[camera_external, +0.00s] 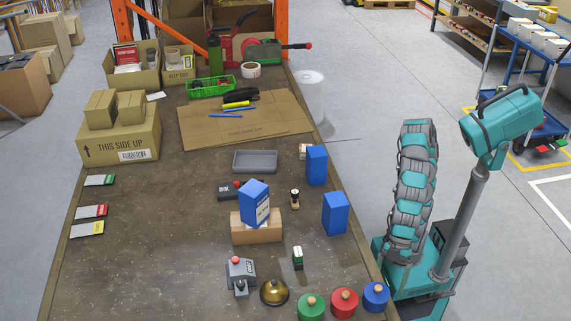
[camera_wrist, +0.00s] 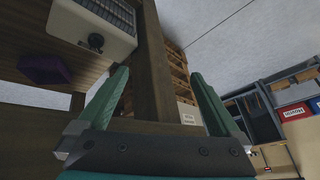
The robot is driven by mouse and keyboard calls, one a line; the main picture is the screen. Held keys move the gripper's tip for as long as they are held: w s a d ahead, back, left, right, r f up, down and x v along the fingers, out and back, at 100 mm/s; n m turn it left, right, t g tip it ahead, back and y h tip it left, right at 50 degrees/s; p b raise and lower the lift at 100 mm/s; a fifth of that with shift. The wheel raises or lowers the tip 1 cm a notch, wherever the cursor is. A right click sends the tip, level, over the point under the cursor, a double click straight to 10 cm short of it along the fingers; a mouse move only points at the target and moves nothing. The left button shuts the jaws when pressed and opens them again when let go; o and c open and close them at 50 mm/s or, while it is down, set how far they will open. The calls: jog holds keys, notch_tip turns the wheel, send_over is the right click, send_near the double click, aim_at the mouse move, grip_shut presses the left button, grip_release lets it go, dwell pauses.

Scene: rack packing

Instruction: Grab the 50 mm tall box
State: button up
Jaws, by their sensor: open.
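Several boxes stand on the table (camera_external: 130,270) in the external view, and I cannot tell from the frames which is 50 mm tall. One blue box (camera_external: 255,205) sits tilted on a brown carton (camera_external: 270,229). Two more blue boxes stand near the right edge, one farther back (camera_external: 317,166) and one nearer (camera_external: 335,215). A small dark green and white box (camera_external: 298,257) stands in front of the carton. A small white box (camera_external: 303,151) is partly hidden behind the farther blue box. My gripper (camera_wrist: 160,75) is open and empty in the wrist view, its green fingers spread apart.
A grey tray (camera_external: 255,161) lies mid-table. A bell (camera_external: 274,292) and several coloured round pots (camera_external: 344,303) stand along the front right. Stacked cartons (camera_external: 118,135) are at the left. In the wrist view, a wooden post (camera_wrist: 155,60) rises beyond the fingers.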

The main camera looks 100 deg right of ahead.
jog(key=s+a+r+n+g+y+p, duration=0.2)
jog(key=s+a+r+n+y, duration=0.15)
jog(key=s+a+r, duration=0.7)
notch_tip(320, 180, up, 15)
jog(key=m+t+h+b, duration=0.7)
jog(key=m+t+b, duration=0.1)
jog(key=t, duration=0.6)
send_over(326, 211)
jog(key=s, duration=0.5)
jog(key=shift+w+a+f, duration=0.1)
jog(key=shift+a, duration=0.1)
jog(key=shift+m+g+h, duration=0.45)
jog(key=shift+m+g, duration=0.25)
jog(key=shift+m, duration=0.25)
jog(key=f, duration=0.4)
jog(key=shift+d, duration=0.35)
jog(key=shift+f, duration=0.3)
jog(key=shift+w+f, duration=0.15)
jog(key=shift+w, duration=0.05)
jog(key=shift+x, duration=2.35)
jog(key=shift+s, duration=0.1)
